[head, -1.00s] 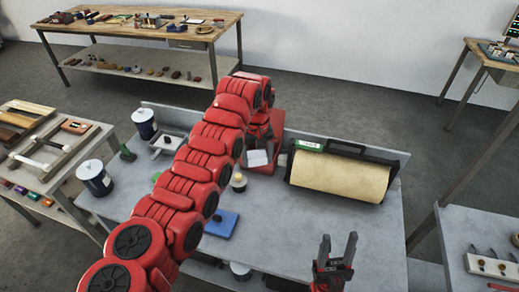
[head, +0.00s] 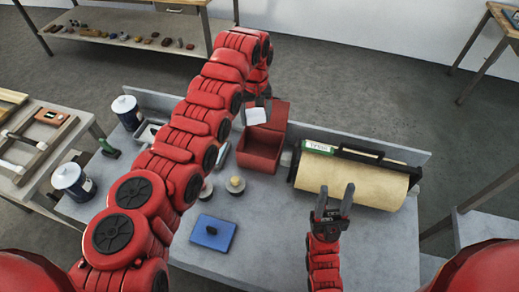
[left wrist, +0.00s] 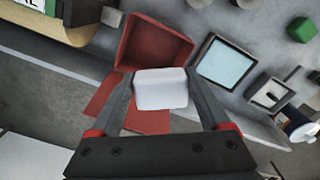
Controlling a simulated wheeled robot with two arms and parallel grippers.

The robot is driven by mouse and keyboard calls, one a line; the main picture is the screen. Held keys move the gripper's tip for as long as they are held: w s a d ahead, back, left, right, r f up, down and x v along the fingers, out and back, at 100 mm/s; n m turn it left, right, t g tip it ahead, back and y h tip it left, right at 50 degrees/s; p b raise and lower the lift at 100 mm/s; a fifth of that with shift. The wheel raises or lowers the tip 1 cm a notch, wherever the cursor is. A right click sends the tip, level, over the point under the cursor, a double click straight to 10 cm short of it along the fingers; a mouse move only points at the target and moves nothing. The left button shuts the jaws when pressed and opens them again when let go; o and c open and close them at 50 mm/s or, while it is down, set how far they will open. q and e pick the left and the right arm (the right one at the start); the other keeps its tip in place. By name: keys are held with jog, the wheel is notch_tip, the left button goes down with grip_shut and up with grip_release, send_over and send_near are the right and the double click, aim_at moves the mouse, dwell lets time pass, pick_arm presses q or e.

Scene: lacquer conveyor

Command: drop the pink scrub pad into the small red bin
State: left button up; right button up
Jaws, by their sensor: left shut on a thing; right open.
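The small red bin (head: 260,155) stands open on the grey bench, left of a paper roll, with a red flap raised at its back. It also shows in the left wrist view (left wrist: 150,50). My left gripper (head: 262,106) is shut on a pale, whitish block (head: 256,117), held above the bin's back left edge. The left wrist view shows the block (left wrist: 162,88) between both fingers. It looks white, not pink; I see no clearly pink pad elsewhere. My right gripper (head: 333,203) is open and empty in front of the paper roll.
The paper roll (head: 350,180) is right of the bin. White canisters (head: 72,180) stand at the left. A low backboard runs along the bench's rear.

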aim_at(256, 124)
pick_arm(q)
jog(key=f, duration=0.4)
jog(key=shift+w, duration=0.2)
jog(key=shift+f, duration=0.45)
jog(key=o, duration=1)
jog(key=shift+o, duration=0.2)
